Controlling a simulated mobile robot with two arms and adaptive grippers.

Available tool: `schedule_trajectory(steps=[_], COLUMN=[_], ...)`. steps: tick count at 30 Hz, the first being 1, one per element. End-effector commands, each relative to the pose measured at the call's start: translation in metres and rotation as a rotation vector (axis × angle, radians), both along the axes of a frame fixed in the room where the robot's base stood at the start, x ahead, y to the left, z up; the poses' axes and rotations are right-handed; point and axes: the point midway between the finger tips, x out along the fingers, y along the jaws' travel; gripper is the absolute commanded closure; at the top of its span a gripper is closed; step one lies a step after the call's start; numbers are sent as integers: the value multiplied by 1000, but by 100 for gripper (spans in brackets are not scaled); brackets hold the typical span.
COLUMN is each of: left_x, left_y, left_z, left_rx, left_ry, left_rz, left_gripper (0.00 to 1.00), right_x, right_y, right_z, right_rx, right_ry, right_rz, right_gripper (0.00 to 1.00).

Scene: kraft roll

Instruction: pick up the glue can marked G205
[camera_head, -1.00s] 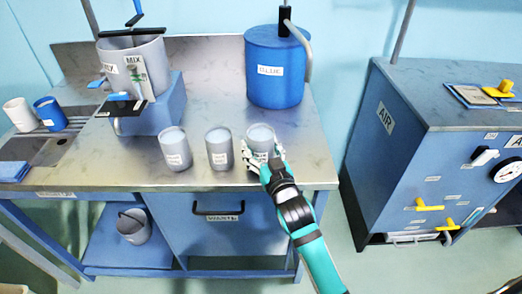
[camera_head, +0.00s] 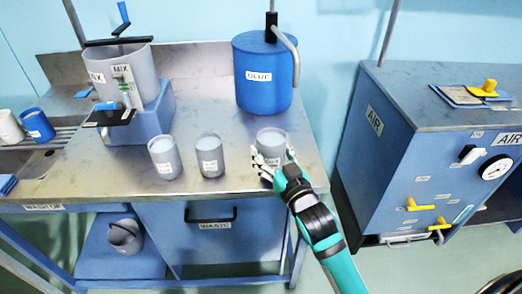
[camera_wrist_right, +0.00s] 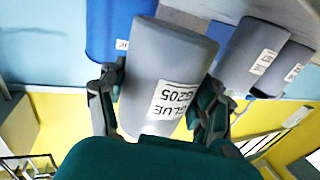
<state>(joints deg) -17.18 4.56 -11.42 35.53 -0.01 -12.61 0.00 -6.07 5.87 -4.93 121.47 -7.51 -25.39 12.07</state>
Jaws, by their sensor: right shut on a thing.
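The glue can marked G205 (camera_head: 271,142) is a grey cylinder with a white label, near the right front corner of the steel bench top (camera_head: 232,135). My right gripper (camera_head: 272,164) is shut on it from the front, and the can looks raised slightly off the bench. In the right wrist view the can (camera_wrist_right: 170,60) sits between the two fingers, and its label reads GLUE G205 upside down. Two similar grey cans, a middle one (camera_head: 209,155) and a left one (camera_head: 165,157), stand to its left. My left gripper is not in view.
A blue glue drum (camera_head: 265,80) with a bent pipe stands behind the held can. A grey mixing pot (camera_head: 130,75) stands on a blue block at left. A blue air cabinet (camera_head: 400,150) stands to the right, across a gap.

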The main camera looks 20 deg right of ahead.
Motion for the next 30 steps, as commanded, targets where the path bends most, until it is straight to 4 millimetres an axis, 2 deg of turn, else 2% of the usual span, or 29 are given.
schedule_trajectory(steps=[15, 30], left_x=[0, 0], left_y=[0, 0], left_z=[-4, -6], left_rx=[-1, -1], left_ry=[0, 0], left_rz=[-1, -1], left_gripper=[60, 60], right_x=[-40, -65], right_y=[-39, -63], right_z=[6, 9], right_rx=[-3, -1], right_ry=[-3, -3], right_rz=[-1, -1], right_gripper=[87, 87])
